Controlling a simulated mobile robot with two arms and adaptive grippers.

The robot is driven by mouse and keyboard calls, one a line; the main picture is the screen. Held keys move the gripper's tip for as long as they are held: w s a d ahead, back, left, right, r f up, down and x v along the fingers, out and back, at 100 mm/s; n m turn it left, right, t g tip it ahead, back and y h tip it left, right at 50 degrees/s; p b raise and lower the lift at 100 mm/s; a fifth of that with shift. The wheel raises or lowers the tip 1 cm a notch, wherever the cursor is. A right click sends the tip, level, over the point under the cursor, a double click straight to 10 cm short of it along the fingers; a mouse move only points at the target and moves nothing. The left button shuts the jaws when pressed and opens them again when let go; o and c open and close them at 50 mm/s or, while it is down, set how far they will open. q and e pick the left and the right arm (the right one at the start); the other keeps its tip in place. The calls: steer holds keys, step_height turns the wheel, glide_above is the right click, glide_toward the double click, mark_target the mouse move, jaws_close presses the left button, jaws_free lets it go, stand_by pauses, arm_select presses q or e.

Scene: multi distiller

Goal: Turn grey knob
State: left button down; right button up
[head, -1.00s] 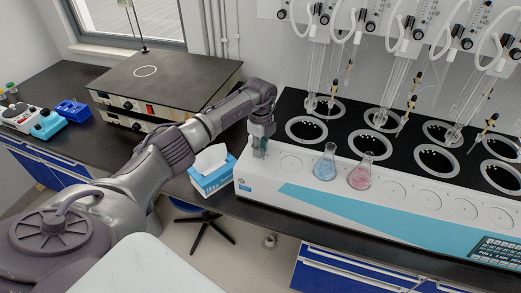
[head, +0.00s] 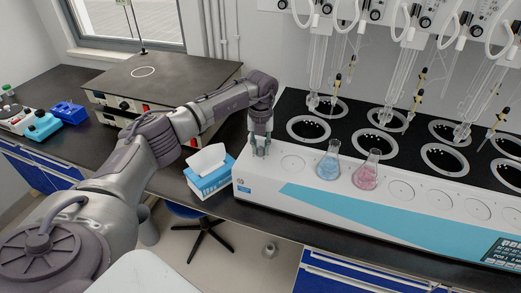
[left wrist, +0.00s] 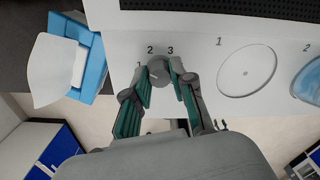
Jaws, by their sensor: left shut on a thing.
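The grey knob (left wrist: 158,72) sits on the white top of the distiller (head: 350,205), near its left end, with the numbers 1, 2 and 3 printed around it. My left gripper (left wrist: 160,80) comes down over the knob and is shut on it, with one green-padded finger on each side. In the head view the left gripper (head: 260,150) stands at the left end of the distiller and hides most of the knob. My right gripper is not in view.
A tissue box (head: 209,172) stands just left of the distiller. A flask with blue liquid (head: 328,165) and one with pink liquid (head: 367,174) stand on the distiller top. Glass tubes hang over the black wells behind. A hot plate (head: 165,82) is at the back left.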

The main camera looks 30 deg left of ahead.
arm_select(q)
steer(key=m+b, duration=0.2)
steer(key=m, duration=0.2)
steer(key=shift+w+m, duration=0.1)
steer(key=shift+m, duration=0.2)
steer(key=m+b, duration=0.1)
steer(key=m, duration=0.3)
steer(key=shift+m, duration=0.3)
steer(key=m+b, duration=0.1)
steer(key=m, duration=0.3)
steer(key=shift+m+b, duration=0.3)
steer(key=shift+r+m+b, duration=0.1)
steer(key=shift+m+b, duration=0.25)
steer(key=shift+m, duration=1.65)
steer(key=c, duration=1)
jaws_free()
